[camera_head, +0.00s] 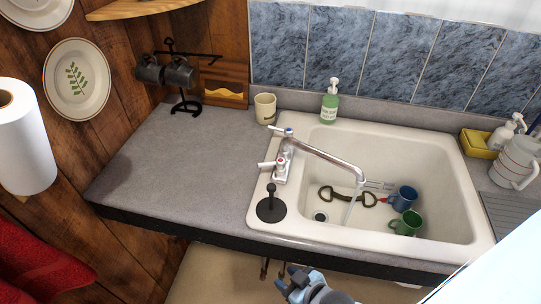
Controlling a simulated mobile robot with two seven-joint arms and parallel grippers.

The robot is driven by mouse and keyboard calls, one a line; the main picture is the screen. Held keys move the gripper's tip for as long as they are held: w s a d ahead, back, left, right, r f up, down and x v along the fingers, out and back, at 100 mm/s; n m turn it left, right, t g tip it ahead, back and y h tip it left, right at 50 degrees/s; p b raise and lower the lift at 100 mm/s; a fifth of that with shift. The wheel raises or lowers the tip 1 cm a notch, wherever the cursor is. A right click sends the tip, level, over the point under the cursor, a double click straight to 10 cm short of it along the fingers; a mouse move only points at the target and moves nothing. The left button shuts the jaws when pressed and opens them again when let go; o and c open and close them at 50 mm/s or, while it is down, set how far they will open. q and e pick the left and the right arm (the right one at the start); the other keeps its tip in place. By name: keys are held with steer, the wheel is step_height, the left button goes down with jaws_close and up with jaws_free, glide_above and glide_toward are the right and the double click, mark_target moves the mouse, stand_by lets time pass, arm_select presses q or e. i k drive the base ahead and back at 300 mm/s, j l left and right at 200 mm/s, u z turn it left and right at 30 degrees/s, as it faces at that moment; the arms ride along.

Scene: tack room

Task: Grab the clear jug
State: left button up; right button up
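I see no plainly clear jug. A pale, whitish jug with faint bands and a handle (515,163) stands on the counter at the far right, beyond the sink's right rim; I cannot tell whether it is see-through. My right gripper (288,279) is at the bottom centre, in front of the counter's front edge and well away from the jug. Its fingers are small and seen from above, and their opening is unclear. Nothing shows held in it. My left gripper is out of view.
A soap bottle (330,103) and beige cup (265,108) stand behind. The left counter (185,155) is mostly clear.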

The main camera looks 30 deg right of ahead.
mark_target(522, 157)
steer(key=z, duration=2.6)
steer(key=l+u, duration=0.1)
steer(key=u, duration=0.3)
steer(key=l+u, duration=0.15)
steer(key=u, duration=0.25)
steer(key=l+u, duration=0.15)
steer(key=u, duration=0.2)
steer(key=l+u, duration=0.15)
steer(key=u, duration=0.25)
steer(key=k+l+u, duration=0.2)
steer(key=l, duration=0.15)
steer(key=l+u, duration=0.2)
steer(key=l, duration=0.15)
steer(key=k+l+u, duration=0.2)
steer(key=i+l, duration=0.05)
steer(key=l, duration=0.05)
